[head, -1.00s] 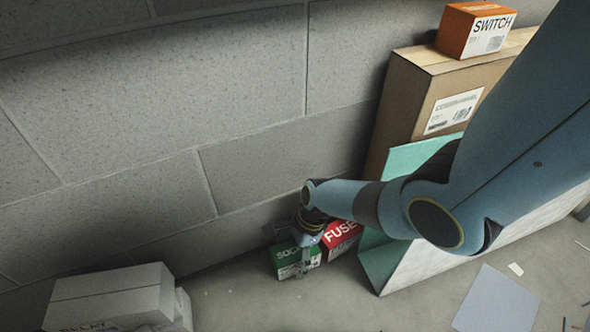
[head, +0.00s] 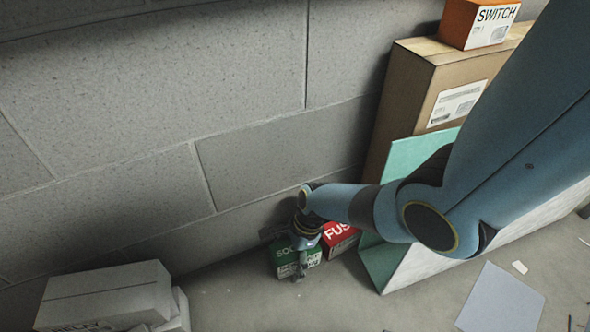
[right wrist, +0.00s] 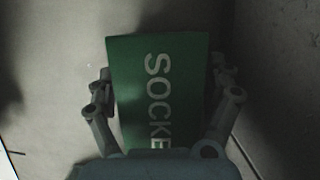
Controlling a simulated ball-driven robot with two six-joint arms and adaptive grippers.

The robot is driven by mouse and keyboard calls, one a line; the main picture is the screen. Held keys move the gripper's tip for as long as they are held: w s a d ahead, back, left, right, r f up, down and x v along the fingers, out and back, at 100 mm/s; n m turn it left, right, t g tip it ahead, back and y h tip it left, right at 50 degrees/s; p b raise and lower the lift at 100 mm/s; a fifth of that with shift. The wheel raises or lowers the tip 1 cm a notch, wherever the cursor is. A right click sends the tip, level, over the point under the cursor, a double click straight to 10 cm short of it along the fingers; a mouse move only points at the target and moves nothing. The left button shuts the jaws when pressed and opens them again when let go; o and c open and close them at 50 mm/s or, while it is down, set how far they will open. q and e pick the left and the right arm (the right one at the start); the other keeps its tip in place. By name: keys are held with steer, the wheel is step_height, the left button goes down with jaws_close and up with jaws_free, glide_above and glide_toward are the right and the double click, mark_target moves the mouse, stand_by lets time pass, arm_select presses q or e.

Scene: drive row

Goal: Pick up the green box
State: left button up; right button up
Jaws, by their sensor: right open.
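The green box (head: 284,269), labelled SOCKET, sits on the floor against the block wall in the head view. It fills the middle of the right wrist view (right wrist: 160,75), with its labelled top facing the camera. My right gripper (head: 303,264) is over the green box in the head view and hides part of it. In the right wrist view the right gripper (right wrist: 163,82) is open, with one finger on each side of the box. I cannot tell whether the fingers touch it. My left gripper is not in view.
A red FUSE box (head: 341,238) stands right beside the green box. A teal panel (head: 380,262) and a tall cardboard box (head: 409,92) with an orange SWITCH box (head: 478,24) stand to the right. Pale boxes (head: 105,296) lie at lower left. Floor in front is clear.

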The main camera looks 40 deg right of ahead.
steer(key=shift+f, duration=0.25)
stand_by(0.3)
steer(key=c, duration=1.3)
steer(key=shift+r, duration=0.1)
